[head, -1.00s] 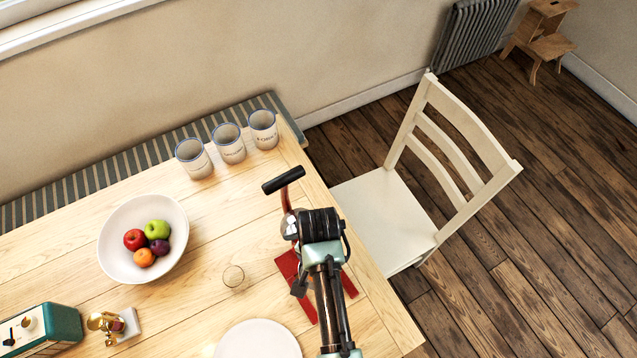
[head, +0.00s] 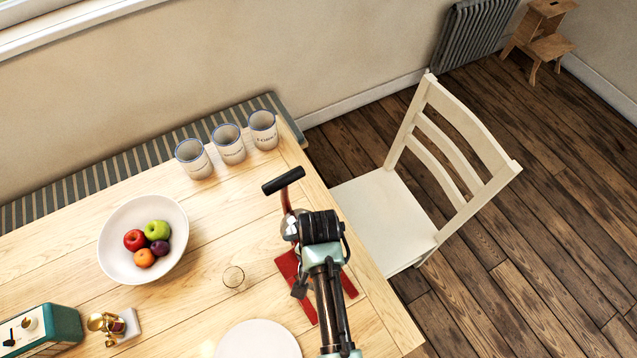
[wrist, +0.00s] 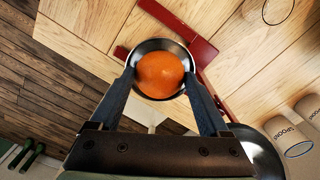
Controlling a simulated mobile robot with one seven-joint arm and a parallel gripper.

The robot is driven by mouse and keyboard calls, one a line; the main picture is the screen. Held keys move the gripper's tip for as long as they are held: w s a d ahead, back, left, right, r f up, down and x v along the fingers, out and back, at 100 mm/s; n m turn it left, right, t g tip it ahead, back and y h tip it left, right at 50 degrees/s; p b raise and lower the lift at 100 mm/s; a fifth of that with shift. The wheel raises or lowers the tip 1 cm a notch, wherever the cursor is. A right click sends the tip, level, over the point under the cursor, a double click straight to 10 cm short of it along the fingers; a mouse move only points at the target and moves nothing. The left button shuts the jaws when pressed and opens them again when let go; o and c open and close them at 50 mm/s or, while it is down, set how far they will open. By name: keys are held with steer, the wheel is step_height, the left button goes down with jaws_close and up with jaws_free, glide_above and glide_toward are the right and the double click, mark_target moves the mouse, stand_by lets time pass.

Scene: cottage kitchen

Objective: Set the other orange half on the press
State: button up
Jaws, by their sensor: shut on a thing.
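My gripper (wrist: 159,78) points down with a finger on each side of an orange half (wrist: 161,75) and is shut on it. The orange half shows its rounded skin side up, within the outline of the press's dark round cup (wrist: 152,45); whether it touches the cup I cannot tell. The press has a red base (head: 311,312), a silver dome (head: 289,228) and a raised lever with a black handle (head: 283,181). In the wrist view the dome (wrist: 258,150) is to the right of my gripper. In the head view my arm hides the cup, the orange half and my fingertips.
A clear glass (head: 233,277) and a white plate (head: 258,340) are left of the press. A white bowl (head: 112,262) of fruit is farther left. Three canisters (head: 229,144) stand at the back. A white chair (head: 385,215) is beside the table's right edge.

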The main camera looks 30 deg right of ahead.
steer(key=shift+f, duration=0.3)
steer(key=o, duration=0.6)
steer(key=shift+c, duration=0.2)
step_height(320, 180, up, 11)
steer(key=p, duration=1.1)
